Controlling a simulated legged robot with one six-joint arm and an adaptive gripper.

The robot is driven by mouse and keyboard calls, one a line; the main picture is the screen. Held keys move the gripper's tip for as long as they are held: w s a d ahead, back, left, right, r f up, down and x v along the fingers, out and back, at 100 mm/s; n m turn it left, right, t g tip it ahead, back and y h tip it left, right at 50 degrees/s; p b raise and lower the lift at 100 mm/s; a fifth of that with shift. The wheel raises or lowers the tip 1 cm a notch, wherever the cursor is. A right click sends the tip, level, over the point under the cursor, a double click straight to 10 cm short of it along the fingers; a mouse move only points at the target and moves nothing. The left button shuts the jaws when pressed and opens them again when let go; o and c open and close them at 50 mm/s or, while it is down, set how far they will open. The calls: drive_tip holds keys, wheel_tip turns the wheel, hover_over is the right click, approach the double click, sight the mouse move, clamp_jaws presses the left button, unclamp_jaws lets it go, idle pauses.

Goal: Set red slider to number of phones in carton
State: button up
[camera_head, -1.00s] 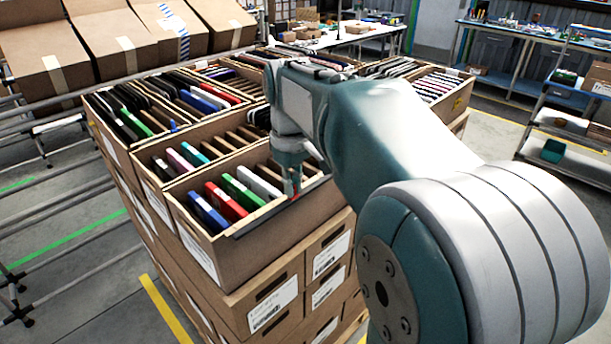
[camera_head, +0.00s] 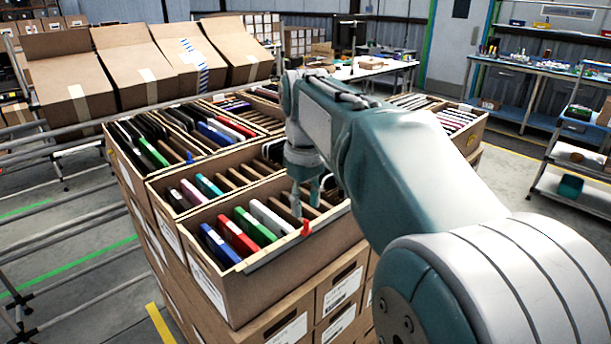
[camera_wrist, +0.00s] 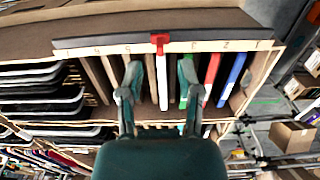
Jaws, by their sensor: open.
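The front open carton (camera_head: 262,291) holds phones upright in brown dividers: blue (camera_head: 218,245), red (camera_head: 237,236), green (camera_head: 254,227) and white (camera_head: 270,217). They also show in the wrist view as blue (camera_wrist: 235,72), red (camera_wrist: 211,76), green (camera_wrist: 183,98) and white (camera_wrist: 162,82). The red slider (camera_head: 305,228) sits on the dark rail along the carton's front rim; in the wrist view the slider (camera_wrist: 160,41) lies near the rail's middle, on a numbered scale. My gripper (camera_head: 305,200) is open and empty. Its fingers (camera_wrist: 159,82) are spread apart above the carton, clear of the slider.
Other cartons of upright phones and dividers stand directly behind, one with several black phones (camera_wrist: 40,90). Tilted cardboard boxes (camera_head: 130,70) rest on a rack at the back left. A shelf cart (camera_head: 575,180) and a workbench (camera_head: 530,85) stand right, with open floor before them.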

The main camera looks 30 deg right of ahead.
sight(305, 219)
wheel_tip(305, 219, up, 8)
drive_tip(key=shift+f, duration=0.15)
idle(0.5)
drive_tip(key=s+a+f+m+t, duration=0.1)
drive_tip(key=s+a+f+t, duration=0.1)
drive_tip(key=s+a+f, duration=0.2)
drive_tip(key=s+a+f+m+t, duration=0.2)
drive_tip(key=s+a+f, duration=0.3)
drive_tip(key=s+f, duration=0.6)
drive_tip(key=shift+s+f+t, duration=0.2)
drive_tip(key=shift+f+t, duration=0.6)
drive_tip(key=shift+f, duration=0.1)
idle(1.4)
